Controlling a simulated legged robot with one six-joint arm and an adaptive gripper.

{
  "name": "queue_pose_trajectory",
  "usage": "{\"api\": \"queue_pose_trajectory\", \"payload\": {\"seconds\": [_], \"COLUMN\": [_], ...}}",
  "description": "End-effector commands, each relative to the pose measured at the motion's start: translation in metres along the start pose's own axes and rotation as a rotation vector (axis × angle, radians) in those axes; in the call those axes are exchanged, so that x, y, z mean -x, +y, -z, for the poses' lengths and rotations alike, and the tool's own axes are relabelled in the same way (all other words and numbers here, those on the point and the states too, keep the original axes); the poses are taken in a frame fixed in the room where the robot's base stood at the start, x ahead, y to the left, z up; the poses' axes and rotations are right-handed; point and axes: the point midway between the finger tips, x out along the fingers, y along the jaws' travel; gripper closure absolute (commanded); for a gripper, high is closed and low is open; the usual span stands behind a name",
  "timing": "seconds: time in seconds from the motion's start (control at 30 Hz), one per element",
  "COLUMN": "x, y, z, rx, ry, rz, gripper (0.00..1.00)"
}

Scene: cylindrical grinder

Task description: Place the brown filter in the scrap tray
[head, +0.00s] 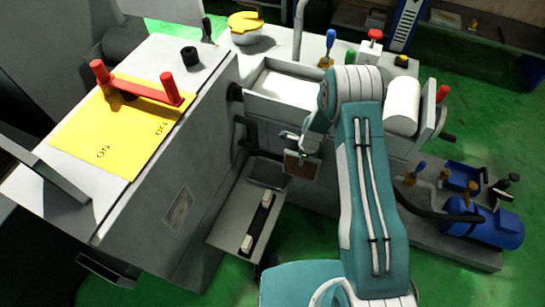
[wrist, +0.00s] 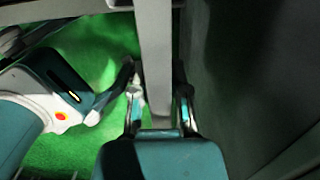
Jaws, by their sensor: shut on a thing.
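The brown filter (head: 301,165) shows in the head view as a small brown grille in a grey frame, hanging under my gripper (head: 299,141). My gripper is shut on its upper edge. In the wrist view a grey upright edge (wrist: 156,60), probably of the filter, stands between the two fingers of my gripper (wrist: 159,97). A grey open tray (head: 228,229) lies low in front of the machine, left of and below the filter. It holds a dark bar with two pale blocks. I cannot tell whether this is the scrap tray.
The grey machine cabinet (head: 180,207) stands left of the tray, with a yellow plate (head: 125,130) and red handles on top. A white-lined basin (head: 287,88) is behind my gripper. A blue pump (head: 490,228) stands at right. Green floor (head: 305,232) shows near the tray.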

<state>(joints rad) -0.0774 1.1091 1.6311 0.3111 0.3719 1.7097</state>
Motion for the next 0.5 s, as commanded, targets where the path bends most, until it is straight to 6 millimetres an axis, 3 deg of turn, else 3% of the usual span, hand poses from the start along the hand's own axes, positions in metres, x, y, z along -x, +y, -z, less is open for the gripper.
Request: {"api": "queue_pose_trajectory", "payload": {"seconds": [0.3, 0.5], "x": [-0.009, -0.013], "y": [-0.006, -0.008], "z": [-0.075, -0.105], "rx": [0.005, 0.004], "ry": [-0.001, -0.001], "rz": [0.000, 0.000], "gripper": [1.00, 1.00]}}
